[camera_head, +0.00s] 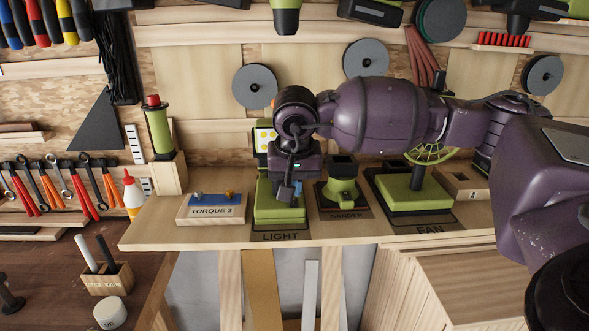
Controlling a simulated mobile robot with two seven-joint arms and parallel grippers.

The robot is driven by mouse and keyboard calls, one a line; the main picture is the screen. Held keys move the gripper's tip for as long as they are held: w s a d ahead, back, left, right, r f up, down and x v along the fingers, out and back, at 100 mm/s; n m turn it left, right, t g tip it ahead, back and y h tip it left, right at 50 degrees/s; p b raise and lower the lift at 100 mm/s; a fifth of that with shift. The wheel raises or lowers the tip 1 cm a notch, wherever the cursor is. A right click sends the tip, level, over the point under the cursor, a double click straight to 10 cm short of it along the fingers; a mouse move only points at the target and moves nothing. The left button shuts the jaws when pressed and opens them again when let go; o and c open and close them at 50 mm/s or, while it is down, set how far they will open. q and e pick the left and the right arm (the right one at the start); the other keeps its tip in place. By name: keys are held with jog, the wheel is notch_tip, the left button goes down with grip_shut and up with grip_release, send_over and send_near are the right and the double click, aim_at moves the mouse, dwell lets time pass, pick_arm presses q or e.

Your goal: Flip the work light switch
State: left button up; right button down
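The work light (279,213) has a green base on the shelf behind the LIGHT label (281,237). Part of its pale lamp panel (263,137) shows to the left of my wrist. My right arm comes in from the right, and its gripper (287,190) points down over the light's base. I cannot tell whether the fingers touch it or whether they are open or shut. The switch is not distinguishable; the gripper covers the middle of the base. My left gripper is not in view.
A TORQUE 3 block (211,209) stands left of the light. A green sander (342,187) and a green fan (414,192) stand to the right, under my arm. A green-handled tool (159,130) stands in a wooden holder at left. The shelf's left front is clear.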

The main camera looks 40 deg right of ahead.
aim_at(294, 204)
jog(key=x, duration=0.2)
jog(key=shift+f, duration=0.3)
jog(key=shift+w+d+f, duration=0.1)
jog(key=shift+f, duration=0.05)
jog(key=shift+f+b, duration=0.7)
jog(key=shift+b, duration=0.15)
jog(key=shift+r, duration=0.35)
